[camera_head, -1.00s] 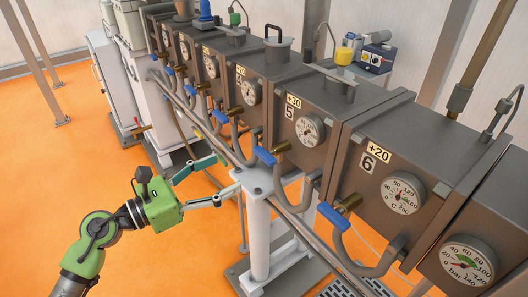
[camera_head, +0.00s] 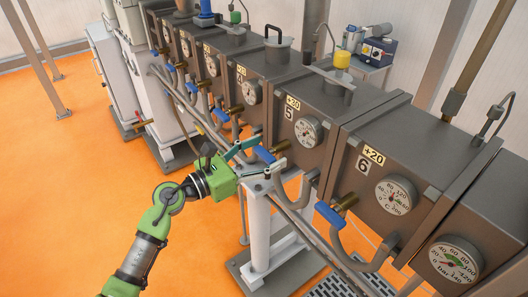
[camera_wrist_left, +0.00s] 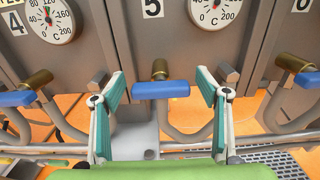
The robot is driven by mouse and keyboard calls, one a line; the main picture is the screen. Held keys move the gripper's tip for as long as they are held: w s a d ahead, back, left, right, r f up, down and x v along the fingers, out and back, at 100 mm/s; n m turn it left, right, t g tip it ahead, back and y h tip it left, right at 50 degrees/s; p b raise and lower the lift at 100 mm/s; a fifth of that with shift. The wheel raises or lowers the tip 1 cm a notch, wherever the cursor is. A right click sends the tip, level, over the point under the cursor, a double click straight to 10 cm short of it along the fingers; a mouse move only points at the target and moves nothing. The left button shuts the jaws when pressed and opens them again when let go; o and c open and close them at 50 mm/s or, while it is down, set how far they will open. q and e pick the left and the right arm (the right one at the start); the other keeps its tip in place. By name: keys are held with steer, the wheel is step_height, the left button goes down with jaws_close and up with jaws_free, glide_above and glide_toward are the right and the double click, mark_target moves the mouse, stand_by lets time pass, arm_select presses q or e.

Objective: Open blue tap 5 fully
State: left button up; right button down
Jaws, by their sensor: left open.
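Blue tap 5 (camera_head: 265,155) is a blue handle on a brass valve below the box marked 5. In the left wrist view blue tap 5 (camera_wrist_left: 160,90) lies level, crosswise, centred ahead of the gripper. My left gripper (camera_head: 269,151) is open, its fingertips on either side of the tap in the head view. In the left wrist view my left gripper (camera_wrist_left: 160,86) shows a finger on each side of the handle, with gaps and no visible contact. My right gripper is not in view.
Blue tap 6 (camera_head: 329,214) is to the right, and blue tap 4 (camera_wrist_left: 16,98) to the left. A curved pipe (camera_head: 287,193) and a grey post (camera_head: 258,238) stand close below the gripper. Orange floor (camera_head: 90,200) is clear at the left.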

arm_select(q)
steer(key=c, duration=1.1)
steer(key=n+p, duration=0.1)
steer(key=n, duration=0.1)
steer(key=n+p, duration=0.1)
steer(key=p, duration=0.1)
steer(key=shift+w+a+r+n, duration=0.1)
steer(key=shift+r+n, duration=0.05)
steer(key=shift+n, duration=0.25)
steer(key=n+p, duration=0.3)
steer(key=n, duration=0.2)
steer(key=shift+w+a, duration=0.1)
steer(key=n+p, duration=0.1)
steer(key=n, duration=0.2)
steer(key=n+p, duration=0.1)
steer(key=shift+w+f+n+p, duration=0.1)
steer(key=shift+f+n+p, duration=0.15)
steer(key=shift+n+p, duration=0.15)
steer(key=n, duration=0.1)
steer(key=n+p, duration=0.1)
steer(key=n, duration=0.2)
steer(key=shift+f+p, duration=0.25)
steer(key=shift+p, duration=0.1)
steer(key=shift+n, duration=0.3)
